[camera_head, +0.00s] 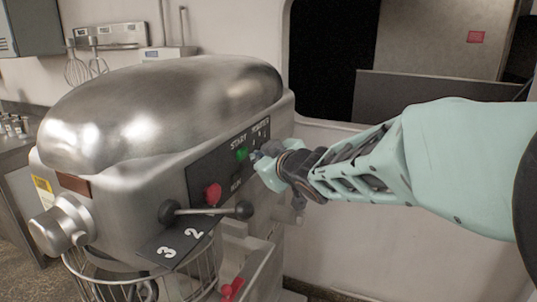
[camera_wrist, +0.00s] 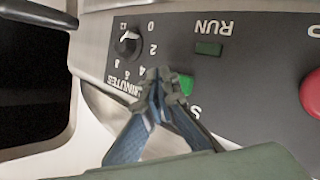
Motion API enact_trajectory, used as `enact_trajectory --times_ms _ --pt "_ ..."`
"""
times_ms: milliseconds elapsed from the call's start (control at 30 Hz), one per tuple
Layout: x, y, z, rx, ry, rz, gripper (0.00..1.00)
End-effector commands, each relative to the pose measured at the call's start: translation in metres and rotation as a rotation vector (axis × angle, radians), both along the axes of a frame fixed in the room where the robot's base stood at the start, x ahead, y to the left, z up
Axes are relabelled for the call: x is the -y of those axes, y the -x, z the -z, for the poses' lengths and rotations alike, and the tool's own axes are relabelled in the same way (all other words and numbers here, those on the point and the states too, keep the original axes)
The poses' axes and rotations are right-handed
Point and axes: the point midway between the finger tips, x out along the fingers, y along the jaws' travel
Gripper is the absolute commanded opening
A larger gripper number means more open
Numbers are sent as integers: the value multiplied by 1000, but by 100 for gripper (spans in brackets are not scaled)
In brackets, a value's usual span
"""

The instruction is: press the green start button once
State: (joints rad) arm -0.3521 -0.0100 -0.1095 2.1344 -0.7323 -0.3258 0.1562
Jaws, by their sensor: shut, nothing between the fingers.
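The green start button (camera_head: 242,153) sits on the dark control panel of a large steel mixer, beside the word START. It also shows in the wrist view (camera_wrist: 186,85), just right of my fingertips and partly covered by them. My gripper (camera_head: 256,157) comes in from the right, shut and empty, with its tips close to the panel beside the button. In the wrist view the shut fingertips (camera_wrist: 157,84) lie over the panel between the button and the minutes dial. I cannot tell whether they touch the panel or the button.
The minutes dial (camera_wrist: 127,45) and a dark RUN lamp (camera_wrist: 208,48) are near the button. A red button (camera_head: 213,194) sits lower on the panel. A black-knobbed lever (camera_head: 243,210) sticks out below. Whisks (camera_head: 76,70) hang at the back left.

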Motion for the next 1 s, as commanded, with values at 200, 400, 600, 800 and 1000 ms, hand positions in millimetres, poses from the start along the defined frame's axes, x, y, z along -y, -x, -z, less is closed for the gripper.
enact_trajectory --times_ms 200,400,600,800,1000 --pt "0 0 0 0 0 0 0" --pt "0 0 0 0 0 0 0" --pt "-5 -2 1 0 1 -1 0" --pt "-8 -3 0 0 0 0 0" --pt "-8 -3 0 0 0 0 0"
